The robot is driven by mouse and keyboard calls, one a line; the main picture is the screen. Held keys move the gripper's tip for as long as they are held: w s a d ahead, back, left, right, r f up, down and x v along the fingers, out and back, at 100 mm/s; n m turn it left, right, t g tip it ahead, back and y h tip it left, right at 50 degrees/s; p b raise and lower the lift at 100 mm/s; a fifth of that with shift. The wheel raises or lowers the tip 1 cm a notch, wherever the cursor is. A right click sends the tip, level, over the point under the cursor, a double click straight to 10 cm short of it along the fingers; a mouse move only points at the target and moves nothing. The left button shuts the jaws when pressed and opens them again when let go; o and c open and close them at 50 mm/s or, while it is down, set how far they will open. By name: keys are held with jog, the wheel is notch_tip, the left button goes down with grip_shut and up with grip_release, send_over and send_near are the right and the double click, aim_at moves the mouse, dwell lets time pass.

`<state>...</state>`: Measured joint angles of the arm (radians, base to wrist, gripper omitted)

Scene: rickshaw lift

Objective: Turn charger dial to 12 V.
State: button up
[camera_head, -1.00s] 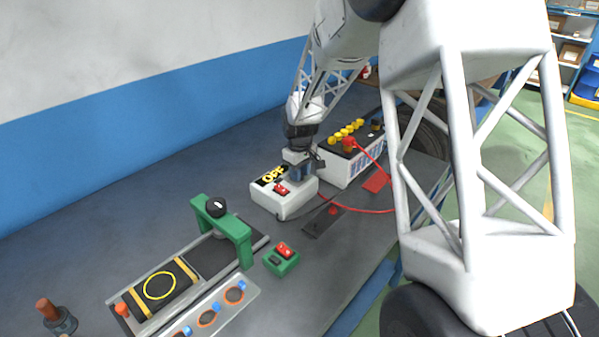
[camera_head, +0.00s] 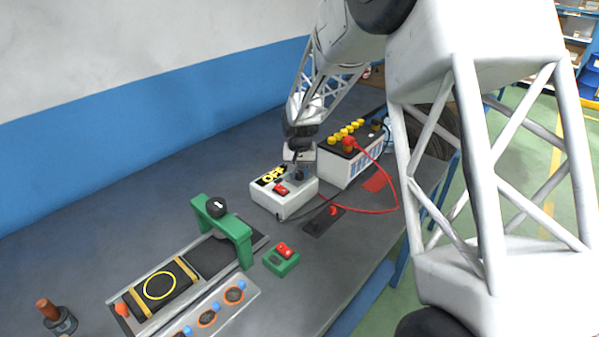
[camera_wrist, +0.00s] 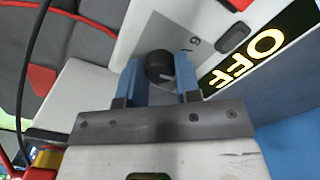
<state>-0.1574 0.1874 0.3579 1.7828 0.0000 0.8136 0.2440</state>
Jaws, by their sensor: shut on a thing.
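The charger (camera_head: 285,204) is a white box on the bench with a lit yellow "OFF" display (camera_head: 271,174) and a red switch (camera_head: 281,188). In the wrist view, the display (camera_wrist: 258,52) also reads OFF, turned in the picture. The charger's round black dial (camera_wrist: 158,62) has a pale pointer mark. Small printed digits beside it are partly visible; the dial's setting is unclear. My gripper (camera_wrist: 161,75) has its two blue fingers on either side of the dial, shut on it. In the head view, my gripper (camera_head: 300,168) comes down from above onto the charger.
A white battery (camera_head: 345,168) with yellow caps stands close behind the charger, to its right. Red cable (camera_head: 385,211) and black cable loop over the bench. A green bridge frame (camera_head: 239,239) and green switch box (camera_head: 281,261) stand in front. Open bench lies left.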

aim_at(300, 173)
jog(key=shift+m, duration=0.9)
jog(key=o, duration=0.9)
jog(key=shift+r, duration=0.1)
jog(key=shift+r, duration=3.8)
